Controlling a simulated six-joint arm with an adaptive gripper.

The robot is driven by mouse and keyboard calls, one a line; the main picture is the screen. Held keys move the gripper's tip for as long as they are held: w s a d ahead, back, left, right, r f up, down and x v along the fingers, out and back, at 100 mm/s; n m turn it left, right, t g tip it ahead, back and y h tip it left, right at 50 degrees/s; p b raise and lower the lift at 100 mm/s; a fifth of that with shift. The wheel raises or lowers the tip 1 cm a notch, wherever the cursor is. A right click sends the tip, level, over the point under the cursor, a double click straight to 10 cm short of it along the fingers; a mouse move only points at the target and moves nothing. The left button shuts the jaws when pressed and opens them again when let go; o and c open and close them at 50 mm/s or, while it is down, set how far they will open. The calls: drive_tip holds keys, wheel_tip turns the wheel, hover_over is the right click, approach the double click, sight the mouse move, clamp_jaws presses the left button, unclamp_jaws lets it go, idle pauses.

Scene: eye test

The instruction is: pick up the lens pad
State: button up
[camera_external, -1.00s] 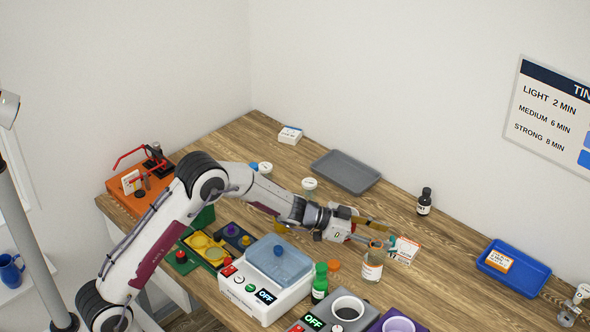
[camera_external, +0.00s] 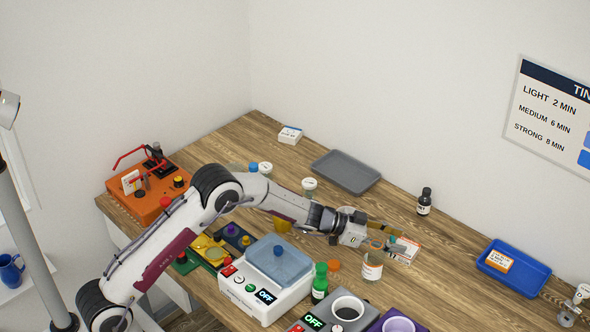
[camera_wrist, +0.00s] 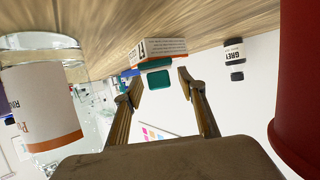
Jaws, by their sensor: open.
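A small teal block (camera_wrist: 158,79), which may be the lens pad, shows between my fingertips in the wrist view. It is at the near side of a white and orange box (camera_wrist: 160,49); whether they touch is unclear. The box also shows in the external view (camera_external: 406,251), where the teal block is mostly hidden by my fingers. My gripper (camera_external: 391,238) is open, low over the table beside the box, with nothing clasped. Its two fingers are spread to either side of the teal block in the wrist view (camera_wrist: 160,76).
A labelled glass jar (camera_external: 372,267) stands close beside my gripper. A dark bottle (camera_external: 424,202) stands behind to the right. A grey tray (camera_external: 346,171) and a blue tray (camera_external: 512,270) lie farther off. A large red shape (camera_wrist: 298,90) fills the wrist view's right edge.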

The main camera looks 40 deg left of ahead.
drive_tip(key=c, duration=1)
drive_tip(key=shift+r, duration=0.1)
drive_tip(key=shift+r, duration=4.95)
